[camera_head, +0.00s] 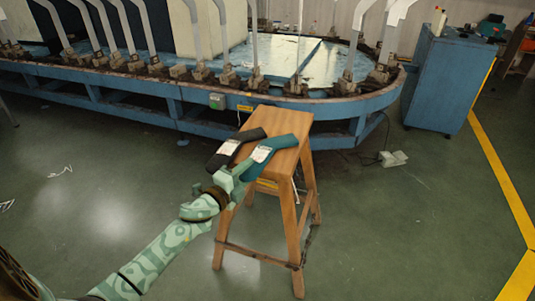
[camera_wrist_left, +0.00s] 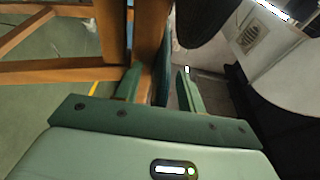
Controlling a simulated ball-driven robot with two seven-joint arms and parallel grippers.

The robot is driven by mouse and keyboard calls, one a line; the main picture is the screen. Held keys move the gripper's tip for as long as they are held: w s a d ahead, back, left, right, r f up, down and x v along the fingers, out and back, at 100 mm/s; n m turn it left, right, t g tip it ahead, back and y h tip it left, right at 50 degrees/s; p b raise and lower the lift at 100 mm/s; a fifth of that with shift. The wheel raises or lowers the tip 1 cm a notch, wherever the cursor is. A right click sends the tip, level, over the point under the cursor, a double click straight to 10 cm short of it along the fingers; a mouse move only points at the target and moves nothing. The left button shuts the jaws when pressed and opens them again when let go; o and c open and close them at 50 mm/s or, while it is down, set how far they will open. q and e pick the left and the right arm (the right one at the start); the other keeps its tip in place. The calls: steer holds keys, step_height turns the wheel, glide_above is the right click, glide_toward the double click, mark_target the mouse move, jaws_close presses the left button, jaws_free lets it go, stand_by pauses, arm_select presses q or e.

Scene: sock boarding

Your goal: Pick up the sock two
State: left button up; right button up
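A wooden stool (camera_head: 287,149) carries two socks with white labels. The black sock (camera_head: 225,153) lies at the left of its top, and the teal sock (camera_head: 265,153) lies to the right, its lower end over the near edge. Which one is sock two is not marked legibly. My left gripper (camera_head: 241,171) is at the stool's near edge, by the lower ends of both socks. In the left wrist view its fingers (camera_wrist_left: 160,88) are apart, with a narrow dark teal strip (camera_wrist_left: 162,75), apparently the teal sock, between them. A gap shows beside the right finger. My right gripper is out of view.
A blue oval machine (camera_head: 160,104) with several upright grey sock forms stands behind the stool. The green floor around the stool is mostly clear.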

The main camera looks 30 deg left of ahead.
arm_select(q)
steer(key=c, duration=0.8)
steer(key=shift+c, duration=0.2)
